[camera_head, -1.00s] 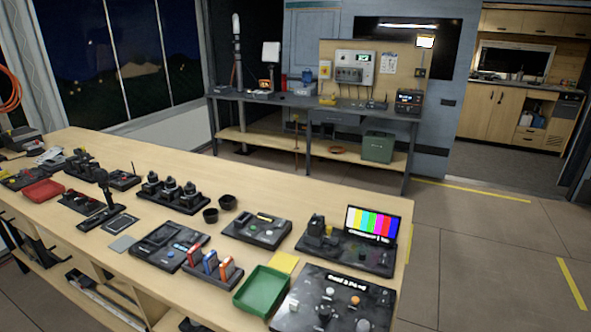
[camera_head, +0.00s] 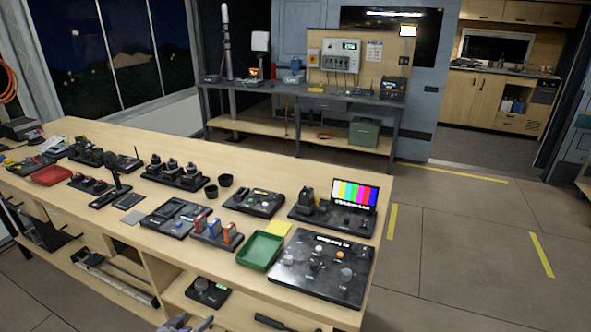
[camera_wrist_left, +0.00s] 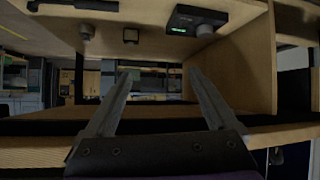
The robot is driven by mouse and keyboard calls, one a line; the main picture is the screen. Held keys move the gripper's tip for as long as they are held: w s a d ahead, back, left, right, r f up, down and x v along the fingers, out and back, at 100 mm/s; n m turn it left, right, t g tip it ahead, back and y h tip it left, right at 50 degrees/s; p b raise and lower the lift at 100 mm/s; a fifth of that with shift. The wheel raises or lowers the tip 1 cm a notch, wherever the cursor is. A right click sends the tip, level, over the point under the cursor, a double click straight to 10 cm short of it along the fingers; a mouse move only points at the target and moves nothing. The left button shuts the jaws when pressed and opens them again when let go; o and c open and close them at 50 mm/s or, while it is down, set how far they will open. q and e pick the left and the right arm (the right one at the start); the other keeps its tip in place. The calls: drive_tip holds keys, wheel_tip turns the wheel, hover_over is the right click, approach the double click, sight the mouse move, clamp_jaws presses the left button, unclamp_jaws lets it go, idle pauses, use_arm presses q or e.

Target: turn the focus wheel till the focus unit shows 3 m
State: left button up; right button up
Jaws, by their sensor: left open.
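A small black unit with a round dark knob (camera_head: 203,284) and a small lit green display (camera_head: 222,288) lies on the lower shelf of the bench; it looks like the focus unit with its wheel. In the left wrist view the same kind of black unit (camera_wrist_left: 181,21) shows at the top, with its knob (camera_wrist_left: 205,30) and green display; the reading is too small to make out. My left gripper (camera_head: 185,323) shows at the bottom edge of the head view, in front of the shelf. In the wrist view its fingers (camera_wrist_left: 158,75) are apart and empty, clear of the unit. My right gripper is not in view.
The bench top (camera_head: 330,170) above the shelf carries several control panels, a green tray (camera_head: 260,251) and a colour-bar screen (camera_head: 354,192). An upright wooden divider (camera_head: 160,268) stands left of the unit. A dark-handled thing (camera_head: 270,322) lies to its right.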

use_arm(q)
drive_tip(key=s+d+r+g+p, duration=0.2)
drive_tip(key=s+d+r, duration=0.45)
drive_tip(key=r, duration=0.25)
drive_tip(key=s+d+r+g+p, duration=0.1)
drive_tip(key=s+r, duration=0.2)
drive_tip(key=s, duration=0.4)
drive_tip(key=s+d+r+g+y+p, duration=0.1)
drive_tip(key=s+d+r+p, duration=0.1)
drive_tip(key=s, duration=0.5)
drive_tip(key=s+d+r+n+g+y+p, duration=0.1)
drive_tip(key=s+d+r, duration=0.1)
drive_tip(key=s+r, duration=0.2)
drive_tip(key=s, duration=0.3)
drive_tip(key=shift+g, duration=0.3)
drive_tip(key=shift+w+f, duration=0.1)
